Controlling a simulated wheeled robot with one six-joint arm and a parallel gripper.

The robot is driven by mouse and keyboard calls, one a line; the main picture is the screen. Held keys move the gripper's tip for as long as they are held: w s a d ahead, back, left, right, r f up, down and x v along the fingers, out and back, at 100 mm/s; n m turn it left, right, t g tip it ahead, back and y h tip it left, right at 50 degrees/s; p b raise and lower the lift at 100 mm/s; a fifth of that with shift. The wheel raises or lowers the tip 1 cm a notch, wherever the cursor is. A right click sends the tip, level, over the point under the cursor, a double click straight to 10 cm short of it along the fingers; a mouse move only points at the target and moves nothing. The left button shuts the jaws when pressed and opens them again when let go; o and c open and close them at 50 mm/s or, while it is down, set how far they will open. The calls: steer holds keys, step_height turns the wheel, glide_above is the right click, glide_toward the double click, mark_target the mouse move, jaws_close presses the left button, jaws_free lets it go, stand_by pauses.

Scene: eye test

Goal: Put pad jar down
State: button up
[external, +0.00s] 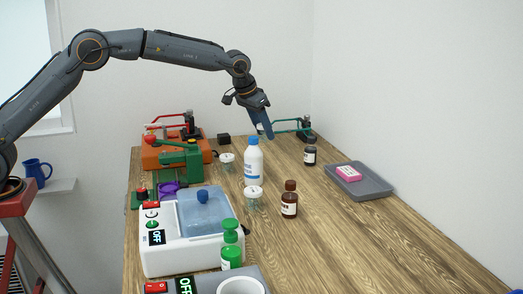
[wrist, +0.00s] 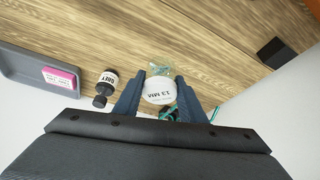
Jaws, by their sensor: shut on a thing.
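My gripper (external: 263,128) is over the far part of the wooden table, pointing down. In the wrist view my gripper (wrist: 159,92) is shut on a small jar, which I take as the pad jar (wrist: 160,90), its round white lid between the two blue fingers. The lid seems to read "13 MM", and clear glass with teal bits shows past it. In the external view only a small white part of it shows by the fingers. Whether its bottom touches the table I cannot tell. Two similar white-lidded jars stand on the table, one far (external: 227,162) and one nearer (external: 253,198).
A white bottle with blue cap (external: 254,163), a dark bottle (external: 310,152) and a brown bottle (external: 289,200) stand nearby. A grey tray (external: 375,188) holds a pink box (external: 349,173). A green-armed device (external: 305,130) is behind my gripper. The right front table is clear.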

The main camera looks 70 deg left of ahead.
steer(key=shift+f+p, duration=0.55)
steer(key=shift+f, duration=2.85)
steer(key=shift+f, duration=0.1)
steer(key=o, duration=1.1)
steer(key=shift+c, duration=0.2)
steer(key=shift+r, duration=0.35)
steer(key=b+v, duration=0.1)
steer(key=v, duration=1)
steer(key=shift+s+r, duration=0.2)
steer(key=shift+r, duration=0.05)
steer(key=shift+d, duration=0.15)
